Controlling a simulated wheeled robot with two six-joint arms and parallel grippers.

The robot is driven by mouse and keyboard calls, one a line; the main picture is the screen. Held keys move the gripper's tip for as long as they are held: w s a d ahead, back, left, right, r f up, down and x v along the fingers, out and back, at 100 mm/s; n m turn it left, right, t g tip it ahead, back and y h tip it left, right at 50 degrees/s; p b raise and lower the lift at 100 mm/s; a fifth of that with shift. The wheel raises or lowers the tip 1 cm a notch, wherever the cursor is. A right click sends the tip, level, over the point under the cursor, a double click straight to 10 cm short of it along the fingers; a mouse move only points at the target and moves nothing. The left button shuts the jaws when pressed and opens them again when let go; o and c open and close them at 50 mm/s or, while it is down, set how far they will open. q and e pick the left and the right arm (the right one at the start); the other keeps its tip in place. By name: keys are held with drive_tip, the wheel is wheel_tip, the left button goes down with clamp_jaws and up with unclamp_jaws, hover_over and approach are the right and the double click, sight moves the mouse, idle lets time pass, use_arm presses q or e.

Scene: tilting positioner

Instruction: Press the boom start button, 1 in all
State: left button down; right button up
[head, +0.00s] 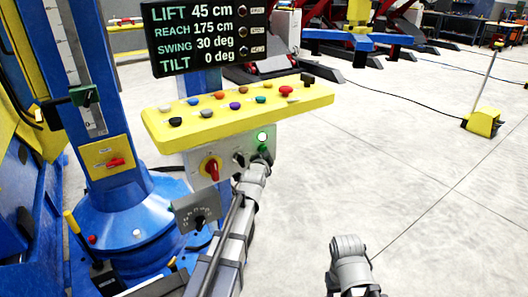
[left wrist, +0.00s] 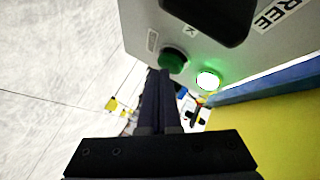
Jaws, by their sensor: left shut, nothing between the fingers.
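A green push button (left wrist: 173,60) sits on the grey control box (head: 228,146), beside a lit green lamp (left wrist: 207,80). The lamp also glows in the head view (head: 262,137), just above the button. No readable label confirms this as the boom start button. My left gripper (left wrist: 161,74) is shut and empty, its fingertips at the near edge of the green button in the left wrist view. I cannot tell whether they touch it. In the head view the left gripper (head: 261,158) partly covers the button.
A red rotary switch on a yellow plate (head: 211,168) and a black knob (head: 239,159) sit left of the button. A yellow panel (head: 300,100) with several coloured buttons is above. The display (head: 200,38) reads lift 45, reach 175, swing 30, tilt 0.

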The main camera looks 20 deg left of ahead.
use_arm(q)
drive_tip(key=shift+s+d, duration=0.35)
drive_tip(key=shift+d, duration=0.05)
drive_tip(key=shift+s+d, duration=0.8)
drive_tip(key=shift+d, duration=0.2)
drive_tip(key=shift+s+d, duration=0.75)
drive_tip(key=shift+d, duration=0.25)
